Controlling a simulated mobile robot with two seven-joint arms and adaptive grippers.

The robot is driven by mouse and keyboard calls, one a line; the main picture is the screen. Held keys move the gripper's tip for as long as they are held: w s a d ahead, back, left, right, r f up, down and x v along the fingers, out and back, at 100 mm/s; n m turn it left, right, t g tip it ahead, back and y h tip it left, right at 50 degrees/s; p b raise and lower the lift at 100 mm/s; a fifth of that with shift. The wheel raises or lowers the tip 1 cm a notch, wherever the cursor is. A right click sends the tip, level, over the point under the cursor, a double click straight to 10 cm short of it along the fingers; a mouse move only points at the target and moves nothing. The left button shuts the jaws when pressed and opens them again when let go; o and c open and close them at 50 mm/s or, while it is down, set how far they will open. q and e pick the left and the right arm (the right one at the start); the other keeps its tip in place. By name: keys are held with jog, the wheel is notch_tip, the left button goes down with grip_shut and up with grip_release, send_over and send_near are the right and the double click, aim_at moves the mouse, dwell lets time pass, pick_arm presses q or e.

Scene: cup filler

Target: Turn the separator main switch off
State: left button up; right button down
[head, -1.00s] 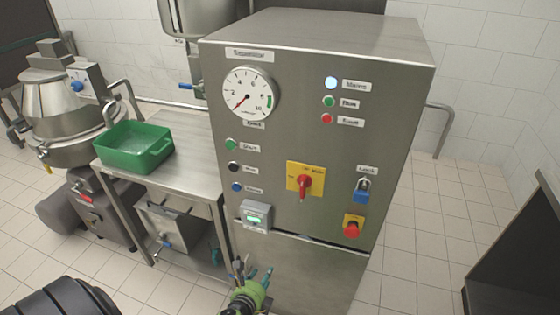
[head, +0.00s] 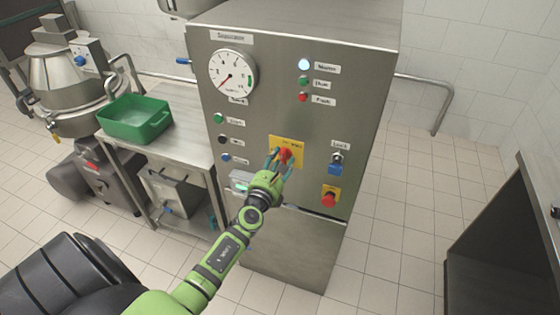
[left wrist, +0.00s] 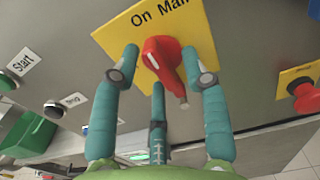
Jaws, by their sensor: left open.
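The separator main switch is a red rotary knob (head: 286,153) on a yellow plate (head: 295,142), on the front of the steel cabinet. In the left wrist view the red knob (left wrist: 163,58) sits on the plate marked "On" and "Main" (left wrist: 122,38), its handle slanting down to the right. My left gripper (head: 278,160) is at the switch, with its teal fingers open. In the left wrist view my left gripper (left wrist: 160,75) has fingers on both sides of the knob and a third below it. I cannot tell whether any finger touches the knob. My right gripper is out of view.
A blue padlock (head: 336,164) and a red stop button (head: 329,199) are right of the switch. Lamps (head: 304,64), the lit one on top, and a gauge (head: 232,75) are above. A table with a green tub (head: 135,118) stands left.

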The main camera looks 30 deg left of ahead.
pick_arm(q)
grip_shut()
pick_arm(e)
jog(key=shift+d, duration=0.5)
pick_arm(q)
jog(key=shift+f+n, duration=0.1)
jog(key=shift+n, duration=0.4)
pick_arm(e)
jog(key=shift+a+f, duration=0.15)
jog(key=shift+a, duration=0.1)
pick_arm(q)
jog(key=n+b, duration=0.1)
jog(key=n, duration=0.4)
jog(key=n+b, duration=0.1)
jog(key=n, duration=0.5)
jog(key=n+b, duration=0.1)
jog(key=n, duration=0.5)
jog(key=shift+w+d, duration=0.15)
jog(key=shift+d, duration=0.15)
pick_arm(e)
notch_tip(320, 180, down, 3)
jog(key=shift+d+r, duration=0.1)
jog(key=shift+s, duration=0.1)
